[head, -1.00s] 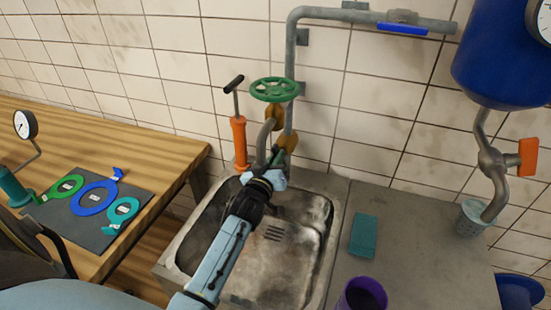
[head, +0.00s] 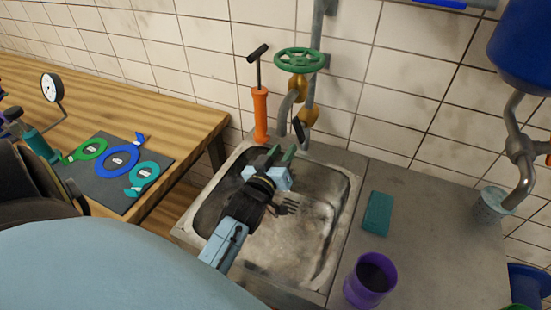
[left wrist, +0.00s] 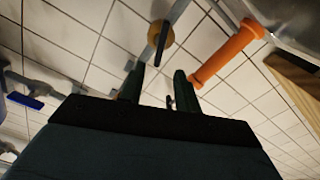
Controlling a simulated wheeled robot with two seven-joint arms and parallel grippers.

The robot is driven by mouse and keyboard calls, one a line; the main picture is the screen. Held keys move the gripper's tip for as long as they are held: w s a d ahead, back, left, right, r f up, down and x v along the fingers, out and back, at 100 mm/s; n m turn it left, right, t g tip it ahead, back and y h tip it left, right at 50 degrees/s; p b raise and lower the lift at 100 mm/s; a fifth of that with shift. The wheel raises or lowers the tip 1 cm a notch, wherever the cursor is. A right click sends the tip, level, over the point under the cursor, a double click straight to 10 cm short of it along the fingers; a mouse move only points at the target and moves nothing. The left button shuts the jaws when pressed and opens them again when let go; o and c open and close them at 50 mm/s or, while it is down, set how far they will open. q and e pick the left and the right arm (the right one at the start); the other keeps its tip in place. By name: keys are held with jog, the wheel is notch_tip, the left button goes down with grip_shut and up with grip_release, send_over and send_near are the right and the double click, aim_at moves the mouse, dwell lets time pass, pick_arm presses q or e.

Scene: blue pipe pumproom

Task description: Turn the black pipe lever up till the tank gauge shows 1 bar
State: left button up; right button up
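The black pipe lever (head: 298,129) sits at a brass valve on the pipe behind the sink and points mostly downward in the head view. The left wrist view shows the lever (left wrist: 160,46) beyond my fingertips. My left gripper (head: 281,155) is over the sink, below and left of the lever and apart from it. Its two dark green fingers stand apart with nothing between them; they also show in the wrist view (left wrist: 158,84). The tank (head: 521,55) is blue and cut off at the upper right. Its gauge is out of view. My right gripper is not in view.
A green handwheel (head: 299,60) is above the lever, and an orange hand pump (head: 261,112) stands to its left. The metal sink (head: 335,240) lies below. A teal block (head: 377,212) and purple cup (head: 370,279) are on the counter at right. A wooden table (head: 190,115) is at left.

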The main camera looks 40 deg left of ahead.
pick_arm(q)
jog(key=shift+v, duration=2.25)
